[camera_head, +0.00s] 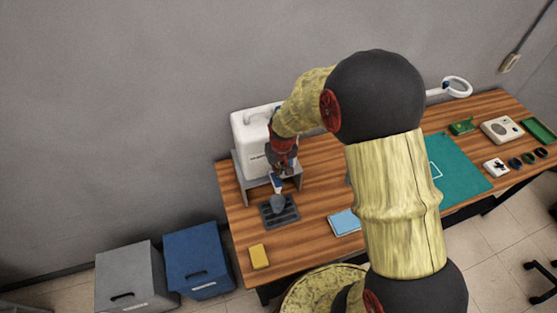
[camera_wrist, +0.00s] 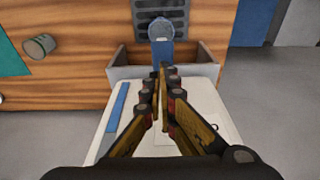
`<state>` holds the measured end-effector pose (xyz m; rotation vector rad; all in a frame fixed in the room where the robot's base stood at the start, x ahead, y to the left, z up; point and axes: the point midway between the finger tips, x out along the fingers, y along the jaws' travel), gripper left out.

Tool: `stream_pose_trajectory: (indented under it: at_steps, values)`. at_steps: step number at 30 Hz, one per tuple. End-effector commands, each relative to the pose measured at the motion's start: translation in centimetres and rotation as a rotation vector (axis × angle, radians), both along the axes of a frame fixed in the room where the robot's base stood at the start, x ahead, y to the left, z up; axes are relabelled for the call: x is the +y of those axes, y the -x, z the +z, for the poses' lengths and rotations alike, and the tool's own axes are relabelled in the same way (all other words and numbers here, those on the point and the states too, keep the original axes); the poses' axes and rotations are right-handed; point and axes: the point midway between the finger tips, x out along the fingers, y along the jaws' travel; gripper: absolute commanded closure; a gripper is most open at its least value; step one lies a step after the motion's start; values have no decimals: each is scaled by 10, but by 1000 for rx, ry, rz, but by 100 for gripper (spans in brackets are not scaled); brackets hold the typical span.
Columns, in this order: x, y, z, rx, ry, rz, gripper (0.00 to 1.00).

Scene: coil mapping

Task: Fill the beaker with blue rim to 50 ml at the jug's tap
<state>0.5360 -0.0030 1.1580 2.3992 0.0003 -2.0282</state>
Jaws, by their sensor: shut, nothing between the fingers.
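The white jug (camera_head: 252,138) stands on a grey stand (camera_head: 240,178) at the table's left end; its top and a blue strip also show in the wrist view (camera_wrist: 178,100). Its blue tap (camera_wrist: 161,54) points out over a dark slotted tray (camera_head: 291,216). A grey-blue beaker (camera_head: 278,204) stands on the tray below the tap; I cannot make out its rim colour, marks or any water. My gripper (camera_head: 279,174) is shut and empty in front of the jug. In the wrist view its fingertips (camera_wrist: 163,68) are close to the tap; I cannot tell whether they touch.
Another beaker (camera_wrist: 40,46) with a greenish rim is near the teal mat (camera_head: 460,172). A yellow block (camera_head: 259,256) and light-blue pad (camera_head: 344,222) lie on the table. Grey (camera_head: 128,275) and blue (camera_head: 198,258) bins stand left. My arm hides the table's middle.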

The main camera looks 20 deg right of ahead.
Motion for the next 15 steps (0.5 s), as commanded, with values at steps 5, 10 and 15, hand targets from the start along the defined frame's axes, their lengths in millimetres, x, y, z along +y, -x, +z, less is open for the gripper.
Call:
stream_pose_trajectory:
  at_steps: [5,10,15]
  values:
    - [0,5,-15,0,0,0,100]
    - [0,5,-19,-2,0,0,100]
    - [0,6,-19,-1,0,0,100]
